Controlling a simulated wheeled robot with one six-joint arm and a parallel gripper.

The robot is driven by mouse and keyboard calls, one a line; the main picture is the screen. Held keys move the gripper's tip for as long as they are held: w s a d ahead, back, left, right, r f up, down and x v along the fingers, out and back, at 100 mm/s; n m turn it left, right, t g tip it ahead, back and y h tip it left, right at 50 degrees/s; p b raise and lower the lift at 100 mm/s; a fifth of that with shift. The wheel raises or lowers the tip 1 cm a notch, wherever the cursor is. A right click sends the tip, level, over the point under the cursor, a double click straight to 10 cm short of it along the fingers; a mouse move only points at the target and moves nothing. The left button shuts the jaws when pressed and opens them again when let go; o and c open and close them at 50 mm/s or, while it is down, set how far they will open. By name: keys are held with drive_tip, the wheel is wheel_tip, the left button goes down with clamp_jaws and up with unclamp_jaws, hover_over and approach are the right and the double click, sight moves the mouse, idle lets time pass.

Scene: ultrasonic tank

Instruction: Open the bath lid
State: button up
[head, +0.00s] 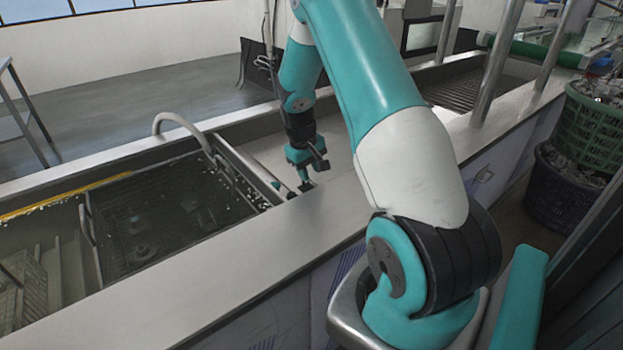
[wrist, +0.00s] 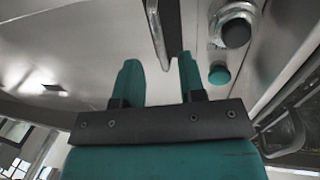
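The bath lid appears to be the pale, flat panel (head: 338,132) in the middle of the long metal tank in the head view, partly hidden by my arm. My gripper (head: 302,178) points down low over the near left part of this panel. In the wrist view the two teal fingers of my gripper (wrist: 158,66) stand apart with nothing between their tips. A thin metal bar, likely the lid handle (wrist: 156,32), runs over the pale surface just beyond the fingers, in line with the gap. I cannot tell whether the fingers touch it. The lid looks shut.
A round dark knob (wrist: 236,32) and a teal button (wrist: 219,74) lie right of the fingers. Upright posts (head: 494,65) and a green crate (head: 592,130) stand at right.

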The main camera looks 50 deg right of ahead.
sight(313, 183)
drive_tip(key=shift+d+f, duration=0.2)
drive_tip(key=shift+f, duration=0.7)
drive_tip(key=shift+d+f, duration=0.15)
drive_tip(key=shift+f, duration=0.75)
clamp_jaws()
drive_tip(key=shift+s+d, duration=0.1)
